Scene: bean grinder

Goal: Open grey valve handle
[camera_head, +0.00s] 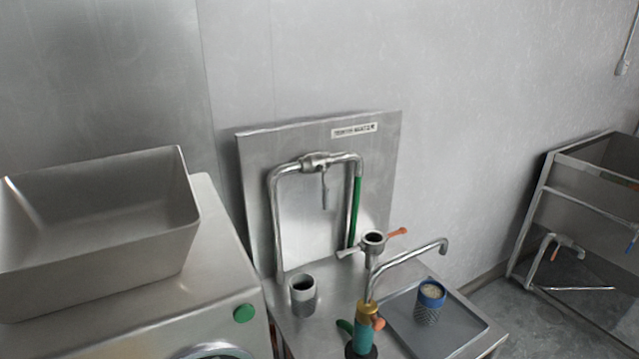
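A metal pipe arch stands in front of a steel back panel. A grey valve (316,161) sits at its top, with a grey lever handle (324,190) hanging straight down. Lower down, a tap with a round cup-like top (373,240) has a short grey handle (349,252) pointing left and an orange handle (397,232) pointing right. I cannot tell from the picture which grey handle the task names. Neither of my grippers is in view.
A grey cup (303,297) stands left on the counter. A blue-rimmed container (430,296) stands in a shallow tray (465,338). A teal and brass device (364,328) is at the front. A deep steel bin (100,240) is at left; a metal rack (590,200) is at right.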

